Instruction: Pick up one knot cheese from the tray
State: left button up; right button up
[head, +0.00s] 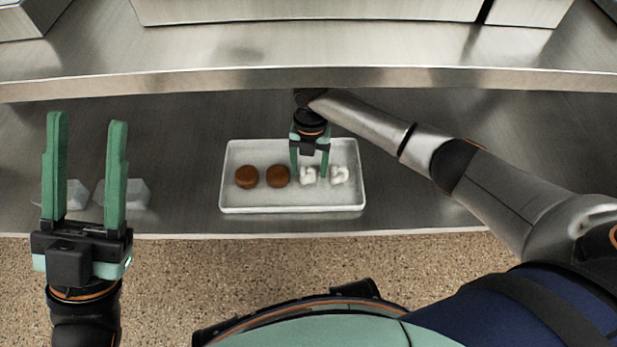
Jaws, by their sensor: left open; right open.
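A white rectangular tray (290,208) lies on the lower metal shelf. In its right half lie two white knot cheeses, a left one (308,175) and a right one (340,175). My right gripper (310,177) reaches down over the tray, open, with its green fingers on either side of the left cheese. I cannot tell whether the fingers touch it. My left gripper (88,120) is open and empty, pointing up at the far left, away from the tray.
Two round brown items (247,176) (278,176) lie in the tray's left half. Two translucent containers (130,194) (68,194) stand on the shelf behind my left gripper. An upper metal shelf edge (200,83) runs above the tray. The shelf between containers and tray is clear.

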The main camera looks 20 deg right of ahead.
jog(key=shift+s+f, duration=0.1)
jog(key=shift+f, duration=0.65)
jog(key=shift+r, duration=0.1)
jog(key=c, duration=1.1)
jog(key=shift+c, duration=0.2)
